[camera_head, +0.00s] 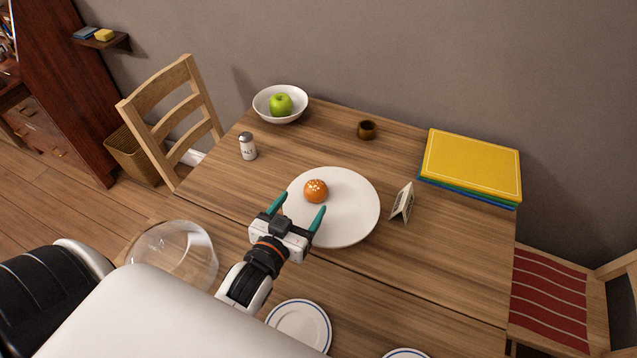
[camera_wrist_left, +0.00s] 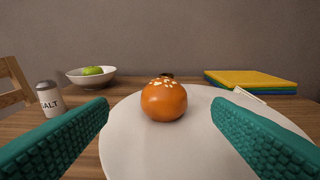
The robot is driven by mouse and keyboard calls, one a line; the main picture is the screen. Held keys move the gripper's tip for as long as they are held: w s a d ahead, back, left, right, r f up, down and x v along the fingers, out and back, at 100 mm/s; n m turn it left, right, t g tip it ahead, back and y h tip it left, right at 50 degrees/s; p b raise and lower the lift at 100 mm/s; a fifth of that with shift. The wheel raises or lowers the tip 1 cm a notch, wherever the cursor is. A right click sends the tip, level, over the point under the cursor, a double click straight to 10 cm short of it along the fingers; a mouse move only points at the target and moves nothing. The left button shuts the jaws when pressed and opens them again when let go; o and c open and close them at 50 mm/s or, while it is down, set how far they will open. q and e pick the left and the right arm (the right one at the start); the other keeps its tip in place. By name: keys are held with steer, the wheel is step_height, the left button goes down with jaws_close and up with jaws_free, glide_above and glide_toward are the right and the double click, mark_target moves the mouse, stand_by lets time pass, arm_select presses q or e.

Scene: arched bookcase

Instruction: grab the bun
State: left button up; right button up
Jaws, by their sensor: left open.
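A round orange-brown bun (camera_head: 316,191) with pale bits on top sits on a large white plate (camera_head: 345,215), left of the plate's middle. My left gripper (camera_head: 297,207) is open with green fingers, low over the plate's near left edge, and points at the bun. In the left wrist view the bun (camera_wrist_left: 164,100) lies ahead, centred between the two spread fingers (camera_wrist_left: 160,128) and apart from both. My right gripper is not in view.
A salt shaker (camera_head: 247,146), a bowl (camera_head: 267,110) with a green apple (camera_head: 281,104), and a small brown cup (camera_head: 367,130) stand farther back. A folded card (camera_head: 402,202) stands right of the plate. Books (camera_head: 471,165) lie at right. A clear bowl (camera_head: 176,250) is at near left; a small plate (camera_head: 300,324) is nearer.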

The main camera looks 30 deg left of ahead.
mark_target(319, 184)
arm_select(q)
steer(key=w, duration=0.3)
steer(key=shift+w+a+f, duration=0.1)
steer(key=shift+w+f, duration=0.15)
steer(key=shift+f, duration=0.05)
steer(key=shift+w+f+p, duration=0.2)
steer(key=shift+w+p, duration=0.05)
steer(key=shift+w, duration=1.1)
steer(key=shift+w+f+p, duration=0.2)
steer(key=shift+w, duration=1.15)
steer(key=c, duration=1.1)
